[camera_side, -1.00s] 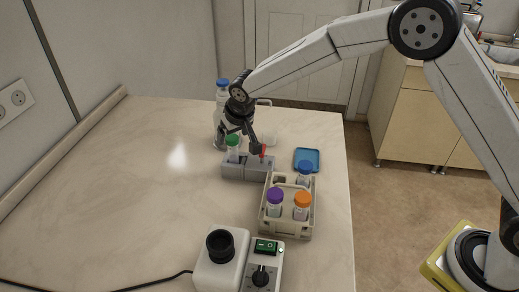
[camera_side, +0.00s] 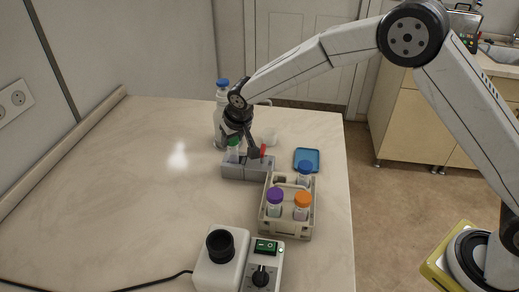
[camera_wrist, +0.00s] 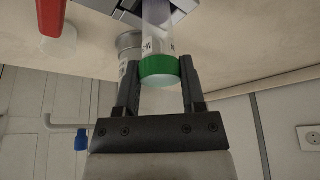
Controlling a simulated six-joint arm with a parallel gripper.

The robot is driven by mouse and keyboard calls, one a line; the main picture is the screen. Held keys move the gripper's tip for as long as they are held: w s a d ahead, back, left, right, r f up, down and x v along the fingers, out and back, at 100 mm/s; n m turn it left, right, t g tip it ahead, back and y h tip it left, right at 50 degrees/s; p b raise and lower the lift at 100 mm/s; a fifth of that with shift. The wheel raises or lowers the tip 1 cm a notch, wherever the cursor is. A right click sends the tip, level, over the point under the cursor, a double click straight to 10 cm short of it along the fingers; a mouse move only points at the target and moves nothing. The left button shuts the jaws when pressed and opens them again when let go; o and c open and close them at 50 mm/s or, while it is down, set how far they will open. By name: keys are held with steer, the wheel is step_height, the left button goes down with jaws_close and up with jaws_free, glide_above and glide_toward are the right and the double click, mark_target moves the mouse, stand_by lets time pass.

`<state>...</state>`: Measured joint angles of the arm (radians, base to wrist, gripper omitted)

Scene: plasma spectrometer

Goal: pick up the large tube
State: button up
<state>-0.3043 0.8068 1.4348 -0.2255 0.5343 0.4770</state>
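The large tube, clear with a green cap (camera_side: 233,144), stands upright in the grey rack (camera_side: 246,171). In the wrist view its green cap (camera_wrist: 159,68) lies between my two fingers, with the clear body beyond it. My gripper (camera_side: 242,148) is at the tube's cap, one dark finger showing to its right in the side view. The fingers (camera_wrist: 160,80) look spread on either side of the cap, with a narrow gap. The far finger is partly hidden in the side view.
A small red-capped item (camera_side: 263,150) sits in the rack's right end. A blue-capped bottle (camera_side: 222,97) stands close behind my gripper. A beige rack (camera_side: 288,233) holds purple-, orange- and blue-capped tubes. A blue dish (camera_side: 307,154) lies right. The table's left side is clear.

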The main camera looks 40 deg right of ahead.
jaws_close()
steer(key=shift+r, duration=0.1)
step_height(320, 180, up, 18)
stand_by(0.7)
stand_by(0.4)
